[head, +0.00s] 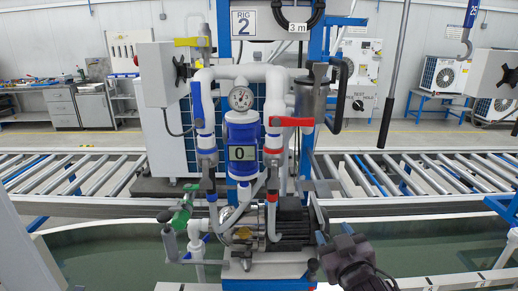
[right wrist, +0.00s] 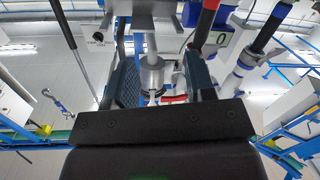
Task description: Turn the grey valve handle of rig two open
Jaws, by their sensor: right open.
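Rig two stands in the middle of the head view, marked by its sign (head: 243,23). A grey lever-like handle (head: 322,187) shows at its lower right, beside the pump motor; I cannot tell how far it is turned. My right gripper (head: 335,235) is open and empty, below and slightly right of this handle and apart from it. In the right wrist view its two dark fingers (right wrist: 153,45) stand apart, with a grey cylinder (right wrist: 152,75) of the rig seen beyond them. My left gripper is not in view.
Other handles on the rig are red (head: 290,121), blue (head: 197,104), yellow (head: 190,42) and green (head: 181,215). The pump motor (head: 295,228) sits low, near my right gripper. A water tank (head: 440,245) lies around the base. A roller conveyor (head: 420,175) runs behind.

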